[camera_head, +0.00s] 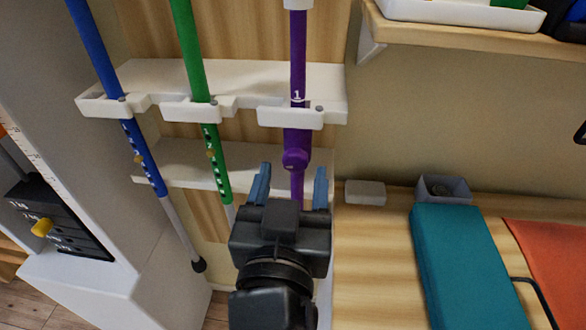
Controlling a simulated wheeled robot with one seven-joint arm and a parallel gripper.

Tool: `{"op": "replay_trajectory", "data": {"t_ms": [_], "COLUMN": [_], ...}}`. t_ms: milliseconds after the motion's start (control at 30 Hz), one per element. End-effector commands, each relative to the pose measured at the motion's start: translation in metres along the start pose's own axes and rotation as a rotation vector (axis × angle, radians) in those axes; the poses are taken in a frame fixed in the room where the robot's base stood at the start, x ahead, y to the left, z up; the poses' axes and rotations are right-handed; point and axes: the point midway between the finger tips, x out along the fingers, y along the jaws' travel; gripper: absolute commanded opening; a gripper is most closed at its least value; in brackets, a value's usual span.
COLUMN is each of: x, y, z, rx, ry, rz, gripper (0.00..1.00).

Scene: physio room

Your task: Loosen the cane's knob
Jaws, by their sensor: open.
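A purple cane (298,70) stands upright in the right slot of a white wall rack (240,77). Its round purple knob (295,158) sticks out toward me just below the upper rack bar. My gripper (291,186) is open, its two blue fingers pointing up and apart, one on each side of the purple shaft in the picture. The fingertips show just below the knob; I cannot tell the depth between them. My gripper's body hides the cane's lower part.
A blue cane (95,45) and a green cane (190,40) hang to the left. On the wooden bench at right are a small white box (365,192), a grey container (441,189), a teal pad (465,265) and an orange mat (555,260). A shelf (470,38) juts out above.

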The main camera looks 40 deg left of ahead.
Motion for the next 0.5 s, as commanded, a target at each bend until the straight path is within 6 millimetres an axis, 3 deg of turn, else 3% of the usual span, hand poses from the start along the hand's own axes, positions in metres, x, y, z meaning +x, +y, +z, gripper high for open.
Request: {"op": "replay_trajectory", "data": {"t_ms": [200, 500], "x": [0.016, 0.017], "y": [0.000, 0.000], "z": [0.000, 0.000], "rx": [0.000, 0.001], "ry": [-0.001, 0.000], "rz": [0.000, 0.000], "gripper": [0.62, 0.60]}}
